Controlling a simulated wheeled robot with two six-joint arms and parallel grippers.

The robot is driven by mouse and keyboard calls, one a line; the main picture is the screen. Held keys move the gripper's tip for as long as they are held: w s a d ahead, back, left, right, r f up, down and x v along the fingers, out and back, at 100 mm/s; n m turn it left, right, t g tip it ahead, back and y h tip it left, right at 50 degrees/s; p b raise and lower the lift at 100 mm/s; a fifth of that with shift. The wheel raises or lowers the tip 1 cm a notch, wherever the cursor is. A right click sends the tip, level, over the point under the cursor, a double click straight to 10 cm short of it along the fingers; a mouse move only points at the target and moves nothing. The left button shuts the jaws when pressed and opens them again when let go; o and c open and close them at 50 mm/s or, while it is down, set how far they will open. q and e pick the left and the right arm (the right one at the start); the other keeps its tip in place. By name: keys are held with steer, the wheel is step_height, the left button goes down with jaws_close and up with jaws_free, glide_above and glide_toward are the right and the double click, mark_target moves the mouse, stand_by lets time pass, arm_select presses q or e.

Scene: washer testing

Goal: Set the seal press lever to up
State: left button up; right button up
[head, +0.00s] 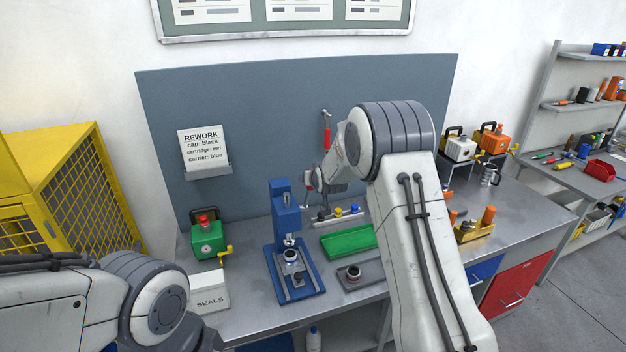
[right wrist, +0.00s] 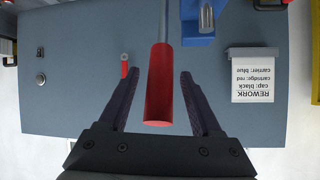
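The blue seal press (head: 288,240) stands on the bench near the middle of the head view; part of it shows at the top of the right wrist view (right wrist: 205,30). Its lever has a red cylindrical handle (right wrist: 158,90) on a grey rod, large in the right wrist view. My right gripper (right wrist: 159,76) is open, with one finger on each side of the red handle and a visible gap on both sides. In the head view the right arm reaches in beside the press, and the lever is too small and covered to read its angle. My left gripper is out of view.
A green device (head: 207,238) and a SEALS box (head: 208,290) stand left of the press. A green tray (head: 347,241) and a grey fixture (head: 360,278) lie to its right. A red-handled tool (head: 326,130) hangs on the backboard (head: 270,110) behind.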

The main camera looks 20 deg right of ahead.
steer(key=shift+s+a+r+b, duration=0.1)
steer(key=shift+s+r+b, duration=0.05)
steer(key=shift+s+b, duration=0.4)
steer(key=b+v, duration=0.4)
steer(key=v, duration=0.5)
steer(key=shift+r, duration=0.25)
steer(key=shift+s, duration=0.1)
